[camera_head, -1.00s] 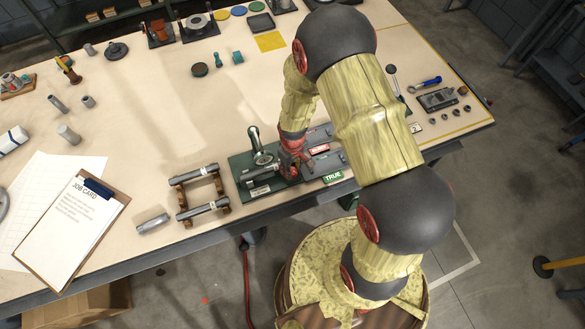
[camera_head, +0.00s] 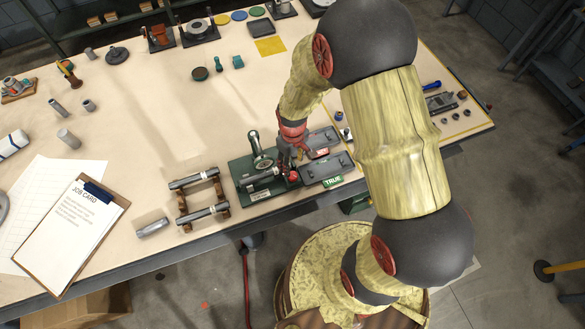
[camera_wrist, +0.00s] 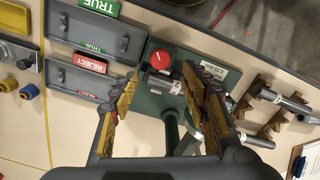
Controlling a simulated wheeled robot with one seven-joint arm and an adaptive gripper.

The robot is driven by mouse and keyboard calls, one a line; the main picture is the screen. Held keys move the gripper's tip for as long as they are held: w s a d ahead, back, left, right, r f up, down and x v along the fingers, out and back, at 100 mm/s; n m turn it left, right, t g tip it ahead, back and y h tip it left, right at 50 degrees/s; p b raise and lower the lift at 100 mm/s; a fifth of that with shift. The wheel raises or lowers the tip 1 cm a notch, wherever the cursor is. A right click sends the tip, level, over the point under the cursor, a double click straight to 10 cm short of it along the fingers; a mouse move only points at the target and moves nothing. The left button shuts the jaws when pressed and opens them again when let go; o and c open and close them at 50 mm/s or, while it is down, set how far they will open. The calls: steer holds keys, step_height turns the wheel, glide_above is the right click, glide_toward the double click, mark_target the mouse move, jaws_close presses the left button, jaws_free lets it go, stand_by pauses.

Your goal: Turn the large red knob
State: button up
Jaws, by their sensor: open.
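The large red knob (camera_wrist: 160,60) sits on a dark green fixture (camera_wrist: 206,76) and shows a white mark on its top. In the wrist view it appears just beyond and between the two fingertips of my gripper (camera_wrist: 159,78), which is open and empty. I cannot tell the height gap between fingers and knob. In the head view the knob (camera_head: 292,176) is at the right end of the fixture (camera_head: 247,184), with my gripper (camera_head: 298,152) above and behind it, partly hidden by my wrist.
A rack with metal rods (camera_head: 200,181) stands left. A clipboard (camera_head: 72,231) lies at the front left.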

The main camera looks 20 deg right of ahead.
steer(key=shift+r, duration=1.75)
steer(key=s+r+m+t+b, duration=0.4)
steer(key=s+r+b, duration=1)
steer(key=r, duration=0.5)
steer(key=shift+s+d+r+m+t, duration=0.2)
steer(key=shift+s+r+m+t, duration=0.15)
steer(key=shift+t, duration=0.45)
steer(key=shift+r, duration=0.1)
steer(key=shift+a, duration=0.1)
